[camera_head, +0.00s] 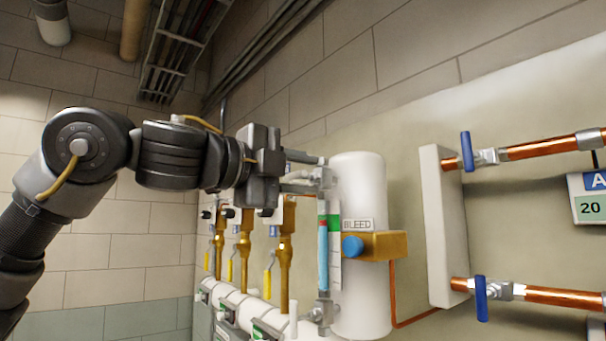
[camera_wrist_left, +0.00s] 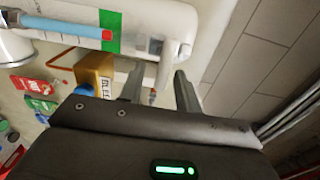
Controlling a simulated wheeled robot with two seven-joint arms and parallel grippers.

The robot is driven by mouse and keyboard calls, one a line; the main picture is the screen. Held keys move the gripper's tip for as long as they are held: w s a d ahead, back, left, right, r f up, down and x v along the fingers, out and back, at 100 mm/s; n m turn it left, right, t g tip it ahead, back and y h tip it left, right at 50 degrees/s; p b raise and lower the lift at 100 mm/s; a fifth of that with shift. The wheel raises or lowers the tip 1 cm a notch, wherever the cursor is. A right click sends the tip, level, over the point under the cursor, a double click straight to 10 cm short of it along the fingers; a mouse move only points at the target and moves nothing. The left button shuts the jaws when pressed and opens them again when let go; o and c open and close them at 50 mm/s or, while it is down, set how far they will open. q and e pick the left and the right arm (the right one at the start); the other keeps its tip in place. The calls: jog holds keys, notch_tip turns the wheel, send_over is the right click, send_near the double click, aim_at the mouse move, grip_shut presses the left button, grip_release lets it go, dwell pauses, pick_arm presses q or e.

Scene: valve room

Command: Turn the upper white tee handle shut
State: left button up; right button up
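The upper white tee handle (camera_head: 296,176) is at the top of the sight glass (camera_head: 323,250), mostly hidden by my gripper in the head view. In the left wrist view the white handle (camera_wrist_left: 166,62) reaches in between the fingertips. My left gripper (camera_head: 311,173) points right at it, with one finger above and one below in the head view. The two fingers (camera_wrist_left: 160,88) are apart in the left wrist view, and I cannot tell whether either touches the handle. My right gripper is not in view.
A lower white tee handle (camera_head: 293,322) stands by the foot of the sight glass. The white cylinder (camera_head: 360,190) with a BLEED block (camera_head: 375,245) and blue knob (camera_head: 352,246) is just right. Brass valves (camera_head: 285,250) with yellow levers stand below my left arm. Blue-handled copper pipes (camera_head: 545,148) are farther right.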

pick_arm(q)
jog(key=shift+s+a+f+b, duration=0.2)
jog(key=shift+a+b, duration=0.1)
jog(key=shift+b, duration=0.15)
jog(key=b+v, duration=0.4)
jog(key=v, duration=0.6)
jog(key=shift+r+b, duration=0.2)
jog(key=shift+b, duration=0.1)
